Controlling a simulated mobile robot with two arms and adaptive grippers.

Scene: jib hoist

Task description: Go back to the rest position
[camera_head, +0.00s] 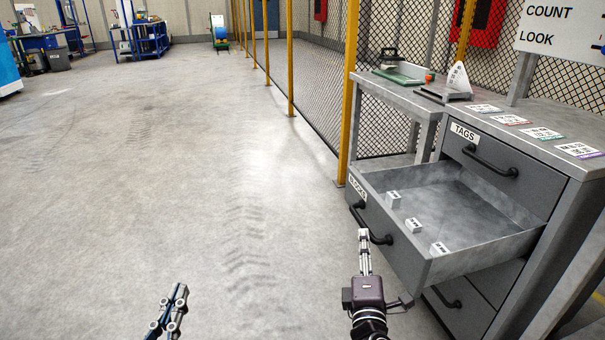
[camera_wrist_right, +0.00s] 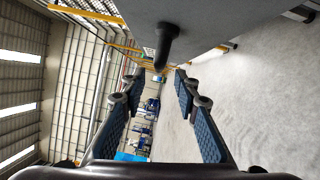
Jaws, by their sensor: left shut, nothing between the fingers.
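My left gripper (camera_head: 181,290) is at the bottom of the head view, over bare floor, shut and empty. My right gripper (camera_head: 364,234) is in front of the open lower drawer (camera_head: 440,258), close to its black handle (camera_head: 384,238). In the right wrist view the two fingers (camera_wrist_right: 160,76) stand apart with nothing held between them. The dark handle (camera_wrist_right: 166,44) shows just beyond and above the fingertips there. Whether a finger touches the handle cannot be told.
Three small white blocks (camera_head: 413,225) lie in the open drawer. The drawer marked TAGS (camera_head: 505,170) above is closed. Printed cards (camera_head: 541,133) lie on the cabinet top. A mesh fence (camera_head: 320,80) with yellow posts runs behind. The floor (camera_head: 130,170) to the left is clear.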

